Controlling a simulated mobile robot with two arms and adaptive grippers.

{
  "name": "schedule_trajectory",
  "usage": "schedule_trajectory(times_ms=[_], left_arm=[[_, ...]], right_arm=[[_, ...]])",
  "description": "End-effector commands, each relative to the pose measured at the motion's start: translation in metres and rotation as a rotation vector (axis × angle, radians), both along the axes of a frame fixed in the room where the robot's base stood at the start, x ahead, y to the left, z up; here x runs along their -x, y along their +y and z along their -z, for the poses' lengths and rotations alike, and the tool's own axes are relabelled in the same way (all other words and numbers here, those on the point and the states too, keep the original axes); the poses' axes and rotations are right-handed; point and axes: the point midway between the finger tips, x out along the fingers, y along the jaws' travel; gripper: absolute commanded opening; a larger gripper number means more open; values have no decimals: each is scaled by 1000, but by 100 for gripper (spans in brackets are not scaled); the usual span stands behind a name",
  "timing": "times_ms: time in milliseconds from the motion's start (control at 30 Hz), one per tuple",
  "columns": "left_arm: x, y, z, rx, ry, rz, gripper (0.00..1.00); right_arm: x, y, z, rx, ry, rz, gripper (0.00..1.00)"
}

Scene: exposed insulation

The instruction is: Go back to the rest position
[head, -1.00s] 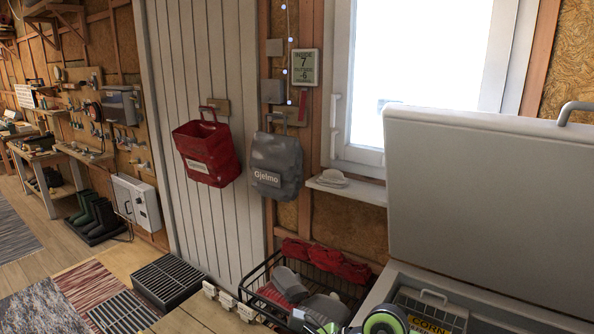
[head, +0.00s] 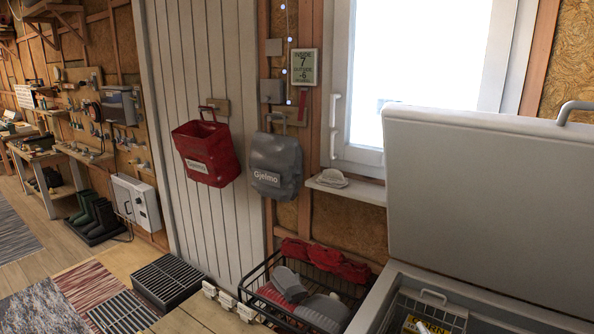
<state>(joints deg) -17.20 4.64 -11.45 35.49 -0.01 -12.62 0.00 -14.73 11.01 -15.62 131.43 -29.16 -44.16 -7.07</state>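Neither of my grippers shows in the head view. A red bag (head: 206,152) and a grey bag (head: 276,166) labelled Gjelmo hang on the wall. A wire basket (head: 262,268) below them holds red and grey items. An open chest freezer with its lid (head: 488,205) raised stands at the right. A white wire basket (head: 452,313) hangs inside it and holds a yellow package (head: 425,325), partly cut off by the lower edge.
A window (head: 425,70) is above a small shelf (head: 348,190) with a white object on it. A dark slatted box (head: 167,280) stands on the floor at the lower left. Workbenches (head: 50,165) and boots (head: 95,215) are further left. Rugs lie on open floor.

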Motion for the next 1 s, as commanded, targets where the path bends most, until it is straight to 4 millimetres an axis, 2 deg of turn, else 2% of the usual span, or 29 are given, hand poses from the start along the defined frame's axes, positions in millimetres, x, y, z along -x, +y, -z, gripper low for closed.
schedule_trajectory(times_ms=[33,100,200,300,400,567,600,867,967,1000], left_arm=[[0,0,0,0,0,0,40],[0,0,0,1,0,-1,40],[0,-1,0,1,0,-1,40],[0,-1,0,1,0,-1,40],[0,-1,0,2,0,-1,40],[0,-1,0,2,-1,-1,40],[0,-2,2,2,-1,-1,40],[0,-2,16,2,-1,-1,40],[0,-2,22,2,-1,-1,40],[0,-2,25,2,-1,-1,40]], right_arm=[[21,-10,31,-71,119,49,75],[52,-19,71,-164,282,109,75],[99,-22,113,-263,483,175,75],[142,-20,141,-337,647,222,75],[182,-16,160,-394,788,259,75],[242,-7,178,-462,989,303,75],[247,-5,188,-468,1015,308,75],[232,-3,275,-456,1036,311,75],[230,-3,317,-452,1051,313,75],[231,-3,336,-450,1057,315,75]])
